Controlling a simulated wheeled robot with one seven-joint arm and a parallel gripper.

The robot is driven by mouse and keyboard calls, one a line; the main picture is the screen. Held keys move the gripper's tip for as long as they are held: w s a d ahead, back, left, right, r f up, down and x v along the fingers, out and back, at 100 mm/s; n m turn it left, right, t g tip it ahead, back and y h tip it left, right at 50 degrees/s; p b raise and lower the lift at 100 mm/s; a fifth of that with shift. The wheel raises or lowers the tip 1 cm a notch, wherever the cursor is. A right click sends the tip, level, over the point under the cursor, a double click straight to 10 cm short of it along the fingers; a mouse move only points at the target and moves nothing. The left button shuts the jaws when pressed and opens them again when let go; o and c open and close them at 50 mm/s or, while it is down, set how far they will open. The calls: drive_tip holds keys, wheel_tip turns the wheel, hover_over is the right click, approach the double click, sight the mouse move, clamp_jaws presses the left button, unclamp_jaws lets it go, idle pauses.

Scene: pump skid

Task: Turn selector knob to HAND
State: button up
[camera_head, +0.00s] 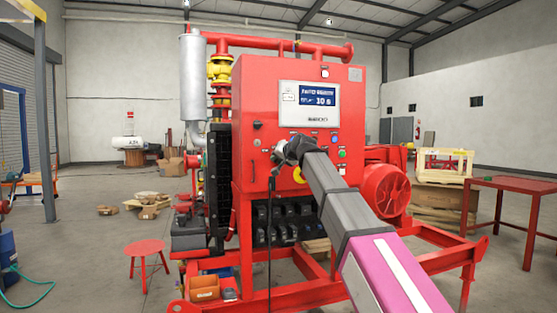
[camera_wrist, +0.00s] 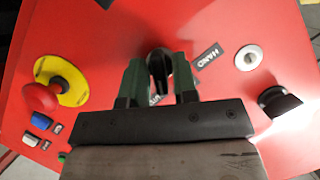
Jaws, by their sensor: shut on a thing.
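The black selector knob (camera_wrist: 159,68) sits on the red control panel (camera_wrist: 110,40) and shows between my fingers in the wrist view. My gripper (camera_wrist: 159,82) has its two green-tipped fingers closed on the knob from both sides. The HAND label (camera_wrist: 207,60) is upside down just right of the knob. Another label below the knob is mostly hidden by my fingers. The knob's grip looks roughly upright in this view; I cannot tell which position it marks. In the head view my gripper (camera_head: 284,153) is at the panel front and hides the knob.
A red mushroom button (camera_wrist: 40,97) on a yellow plate lies left of my gripper. A blue button (camera_wrist: 41,121) is below it. A silver round fitting (camera_wrist: 249,58) and a black knob (camera_wrist: 279,101) are to the right. The panel's display (camera_head: 310,95) is above my gripper.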

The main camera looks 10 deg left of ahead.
drive_tip(key=n+h, duration=0.2)
drive_tip(key=n, duration=0.1)
drive_tip(key=shift+a+t, duration=0.1)
drive_tip(key=shift+t, duration=0.3)
drive_tip(key=n+h, duration=0.1)
drive_tip(key=n, duration=0.1)
drive_tip(key=shift+s+a+n+t+h, duration=0.1)
drive_tip(key=shift+n+t+h, duration=0.2)
drive_tip(key=shift+t, duration=0.1)
drive_tip(key=n+t+h, duration=0.1)
drive_tip(key=n, duration=0.2)
drive_tip(key=shift+h, duration=0.4)
drive_tip(key=shift+n+t+h, duration=0.6)
drive_tip(key=shift+n+t, duration=0.3)
drive_tip(key=shift+n, duration=0.5)
drive_tip(key=o, duration=0.7)
drive_tip(key=shift+c, duration=0.2)
drive_tip(key=v, duration=1)
drive_tip(key=shift+s, duration=0.45)
